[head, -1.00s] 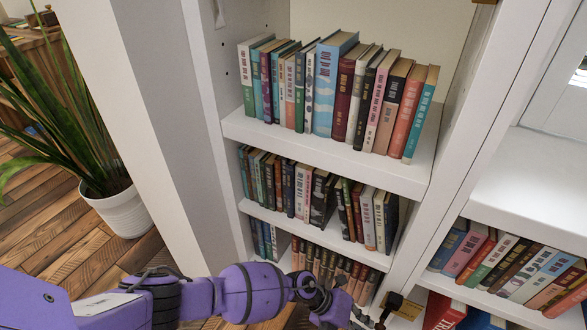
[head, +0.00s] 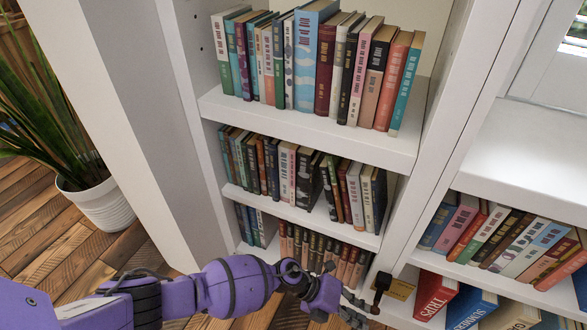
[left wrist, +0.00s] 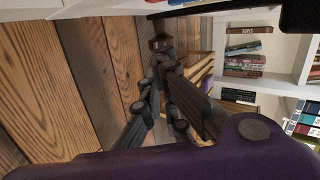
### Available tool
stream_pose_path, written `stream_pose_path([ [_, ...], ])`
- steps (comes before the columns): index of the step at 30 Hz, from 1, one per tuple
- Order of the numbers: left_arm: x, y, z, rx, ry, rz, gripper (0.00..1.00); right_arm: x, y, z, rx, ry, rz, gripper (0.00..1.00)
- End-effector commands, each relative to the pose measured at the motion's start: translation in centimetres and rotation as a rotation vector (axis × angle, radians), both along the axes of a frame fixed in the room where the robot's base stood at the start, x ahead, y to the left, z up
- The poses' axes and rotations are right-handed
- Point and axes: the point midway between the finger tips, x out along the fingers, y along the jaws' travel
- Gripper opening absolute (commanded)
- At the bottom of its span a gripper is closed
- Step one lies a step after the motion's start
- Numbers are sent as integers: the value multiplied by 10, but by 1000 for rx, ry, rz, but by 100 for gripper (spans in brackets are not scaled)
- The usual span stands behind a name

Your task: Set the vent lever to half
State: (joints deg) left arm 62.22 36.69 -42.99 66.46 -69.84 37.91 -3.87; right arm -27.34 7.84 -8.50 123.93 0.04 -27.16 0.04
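The vent lever (head: 381,283) is a small dark lever with a block-like knob, standing at a brass-coloured plate (head: 400,290) low on the white bookcase. The lever's dark knob (left wrist: 160,44) also shows in the left wrist view, just beyond my fingertips. My left gripper (head: 360,308) is just left of the lever in the head view. In the left wrist view my left gripper (left wrist: 157,80) has its two dark fingers apart, with a narrow gap at the tips and nothing visibly held. Whether a fingertip touches the lever cannot be told. My right gripper is out of view.
The white bookcase (head: 300,125) holds rows of books above and behind my left arm. Larger books (head: 437,298) stand low, right of the lever. A potted plant (head: 100,205) stands at the left on the wooden floor (head: 75,255).

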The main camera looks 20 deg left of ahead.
Motion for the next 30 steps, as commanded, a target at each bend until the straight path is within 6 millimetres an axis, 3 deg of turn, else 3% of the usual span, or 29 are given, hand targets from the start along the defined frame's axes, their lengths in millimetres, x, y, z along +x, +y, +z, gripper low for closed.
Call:
stream_pose_path([
  [10,4,-18,-4,-137,-5,-4,0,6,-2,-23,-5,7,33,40],
  [18,4,-32,-1,-133,-7,-3,0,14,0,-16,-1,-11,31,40],
  [30,4,-42,0,-132,-6,-3,0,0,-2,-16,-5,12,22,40],
])
